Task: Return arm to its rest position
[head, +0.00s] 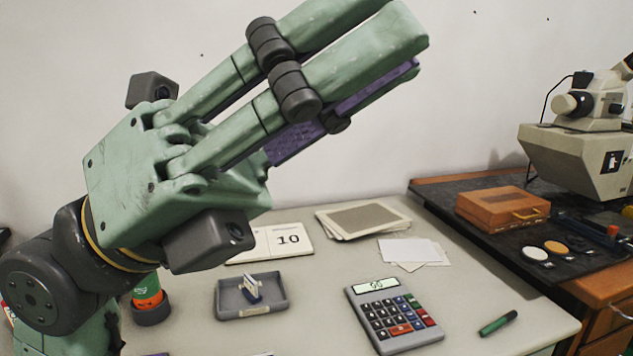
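My gripper (408,48) is large and close to the camera in the head view, raised above the table. It is green with dark joints and purple pads, and its fingers point to the upper right. One finger part runs out of the top edge of the picture. The fingers overlap from this side, so I cannot tell how far apart they are. I see nothing held between the visible parts. My wrist and arm fill the lower left and hide part of the table.
The pale table (300,336) holds a grey tray (226,304) with a small item, a calculator (396,316), a green marker (497,323), a calendar (265,246) and papers (412,252). A dark-topped bench (450,190) at right carries a wooden box (502,208) and a microscope (575,150).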

